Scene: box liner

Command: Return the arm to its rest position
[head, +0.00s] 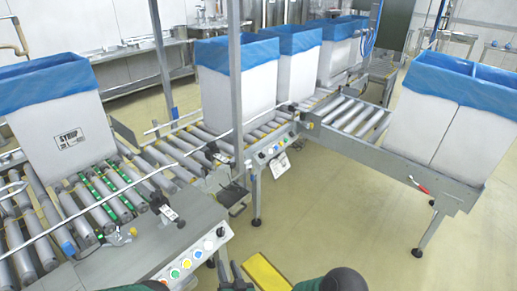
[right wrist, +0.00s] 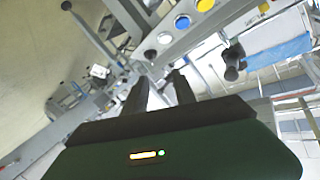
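My right gripper (head: 230,272) shows at the bottom edge of the head view, just right of the control panel's end. In the right wrist view its two dark fingers (right wrist: 160,90) stand apart with nothing between them. Dark rounded parts of my right arm show at the bottom of the head view. A bit of dark green at the bottom left looks like part of my left arm. My left gripper is not in view.
A control panel (head: 190,262) with coloured buttons is close beside my right gripper. A box (head: 68,125) with a blue liner stands on the left roller conveyor (head: 22,235). Several lined boxes stand farther back and at right. Open floor (head: 330,220) lies right of the panel.

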